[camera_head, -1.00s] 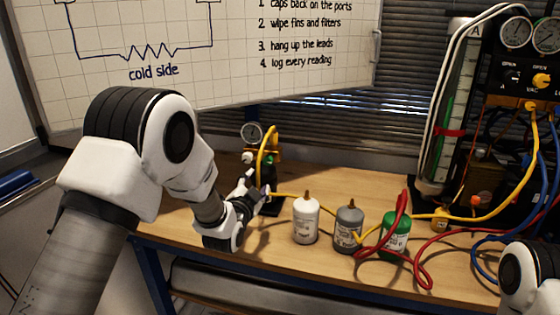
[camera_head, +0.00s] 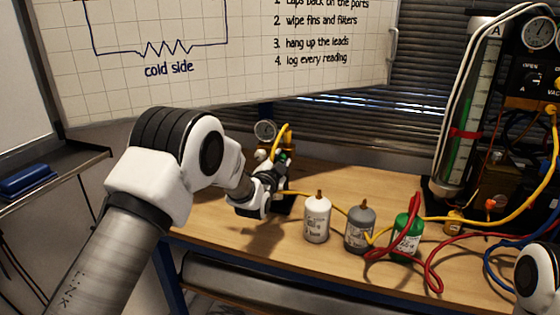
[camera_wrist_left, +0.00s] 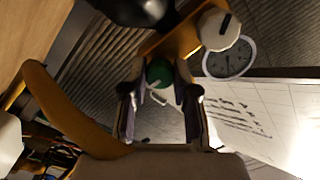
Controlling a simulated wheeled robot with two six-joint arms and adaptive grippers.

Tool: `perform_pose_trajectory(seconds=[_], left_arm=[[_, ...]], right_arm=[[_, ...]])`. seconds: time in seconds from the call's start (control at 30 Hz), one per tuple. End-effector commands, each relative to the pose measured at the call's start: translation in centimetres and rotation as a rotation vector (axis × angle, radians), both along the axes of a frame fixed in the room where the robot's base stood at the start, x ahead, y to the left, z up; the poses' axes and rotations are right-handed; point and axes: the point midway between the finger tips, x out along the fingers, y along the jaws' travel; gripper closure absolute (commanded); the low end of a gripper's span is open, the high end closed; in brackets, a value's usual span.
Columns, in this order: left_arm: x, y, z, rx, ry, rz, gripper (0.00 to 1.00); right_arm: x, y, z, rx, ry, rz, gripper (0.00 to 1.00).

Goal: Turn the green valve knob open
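The green valve knob (camera_head: 284,156) is on the small brass manifold at the back left of the bench. In the left wrist view the green knob (camera_wrist_left: 160,74) lies between the two fingers of my left gripper (camera_wrist_left: 161,88). The fingers stand apart, one on each side of it, with some gap showing. In the head view my left gripper (camera_head: 275,177) is up against the manifold and hides part of it. A white knob (camera_wrist_left: 219,29) sits beside the green one. My right gripper is out of view.
A round gauge (camera_head: 265,131) tops the manifold, with a yellow hose (camera_head: 281,138) beside it. White (camera_head: 317,220), grey (camera_head: 360,229) and green (camera_head: 408,238) bottles stand to the right, among yellow and red hoses. A gauge panel (camera_head: 540,80) stands far right.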

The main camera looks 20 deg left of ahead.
Motion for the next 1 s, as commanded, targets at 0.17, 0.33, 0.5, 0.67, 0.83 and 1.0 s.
perform_pose_trajectory(seconds=[0.17,0.33,0.5,0.67,0.83,1.0], left_arm=[[0.0,0.0,0.0,0.0,0.0,0.0,1.0],[0.0,0.0,0.0,-0.013,0.0,0.0,1.0],[0.0,0.0,-0.1,-0.06,0.0,0.0,1.0],[0.0,0.0,-0.2,-0.149,0.0,0.0,1.0],[0.0,0.0,-0.2,-0.283,0.001,0.001,1.0],[0.0,0.0,-0.2,-0.442,0.001,0.0,1.0]], right_arm=[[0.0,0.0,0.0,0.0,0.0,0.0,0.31],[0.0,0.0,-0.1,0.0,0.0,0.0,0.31],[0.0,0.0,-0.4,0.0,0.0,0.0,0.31],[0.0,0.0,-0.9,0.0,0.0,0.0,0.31],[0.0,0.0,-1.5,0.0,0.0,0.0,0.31],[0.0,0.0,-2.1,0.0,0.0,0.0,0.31]])
